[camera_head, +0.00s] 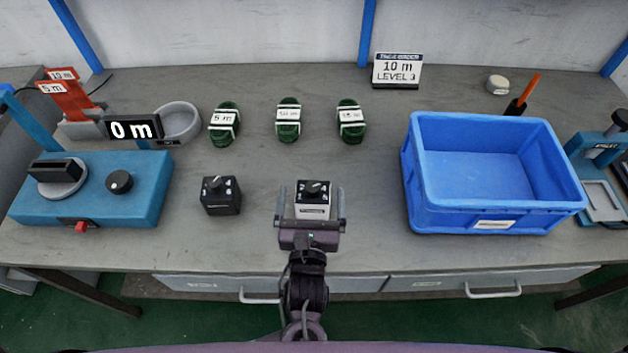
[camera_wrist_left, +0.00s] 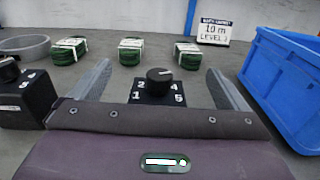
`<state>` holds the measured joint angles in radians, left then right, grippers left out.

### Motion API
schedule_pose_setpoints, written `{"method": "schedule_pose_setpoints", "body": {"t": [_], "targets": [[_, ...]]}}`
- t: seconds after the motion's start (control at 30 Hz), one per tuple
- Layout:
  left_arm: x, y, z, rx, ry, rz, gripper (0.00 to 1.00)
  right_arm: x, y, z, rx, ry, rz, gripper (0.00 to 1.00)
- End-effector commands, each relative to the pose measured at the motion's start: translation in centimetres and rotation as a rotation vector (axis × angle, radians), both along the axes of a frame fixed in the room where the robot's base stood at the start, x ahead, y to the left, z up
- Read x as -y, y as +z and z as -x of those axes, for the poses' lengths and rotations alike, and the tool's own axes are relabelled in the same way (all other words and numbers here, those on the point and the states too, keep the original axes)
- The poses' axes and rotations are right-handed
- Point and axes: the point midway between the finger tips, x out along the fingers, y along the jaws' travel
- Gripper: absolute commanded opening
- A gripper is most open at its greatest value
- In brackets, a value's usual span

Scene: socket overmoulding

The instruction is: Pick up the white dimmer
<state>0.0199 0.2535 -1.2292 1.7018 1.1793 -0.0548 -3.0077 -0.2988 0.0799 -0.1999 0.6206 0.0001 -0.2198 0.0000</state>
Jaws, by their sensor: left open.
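The white dimmer (camera_head: 313,210) stands on the grey table, with a white lower body, a dark top face and a black knob. In the left wrist view its dark numbered top and knob (camera_wrist_left: 159,82) show between the fingers; its lower body is hidden by my gripper. My left gripper (camera_head: 311,207) is open, with one finger on each side of the dimmer; I cannot tell whether they touch it. It also shows in the left wrist view (camera_wrist_left: 160,85). A black dimmer (camera_head: 220,195) stands to the left, apart from the gripper. My right gripper is not in view.
A blue crate (camera_head: 424,214) stands to the right, empty. Several green cable coils (camera_head: 289,131) lie behind the dimmers. A blue machine (camera_head: 148,197) with a "0 m" display (camera_head: 133,128) is at left. A "10 m LEVEL 3" sign (camera_head: 397,70) stands at the back.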

Motion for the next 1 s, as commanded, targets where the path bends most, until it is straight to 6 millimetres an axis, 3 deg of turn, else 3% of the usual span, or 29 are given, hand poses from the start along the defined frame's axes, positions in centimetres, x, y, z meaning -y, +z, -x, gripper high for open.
{"method": "schedule_pose_setpoints", "body": {"t": [0.27,0.43,0.67,1.0], "targets": [[0.0,-5.9,0.2,-0.005,0.002,-0.002,0.96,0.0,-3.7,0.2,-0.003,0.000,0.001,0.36],[0.1,-8.1,0.1,-0.002,-0.002,-0.005,0.96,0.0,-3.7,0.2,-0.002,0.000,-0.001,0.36],[0.1,-7.8,-1.7,-0.001,0.000,-0.001,0.96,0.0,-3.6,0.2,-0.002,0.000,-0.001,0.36],[0.4,-7.8,-6.7,-0.001,-0.001,-0.001,0.96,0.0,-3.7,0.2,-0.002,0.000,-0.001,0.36]]}}
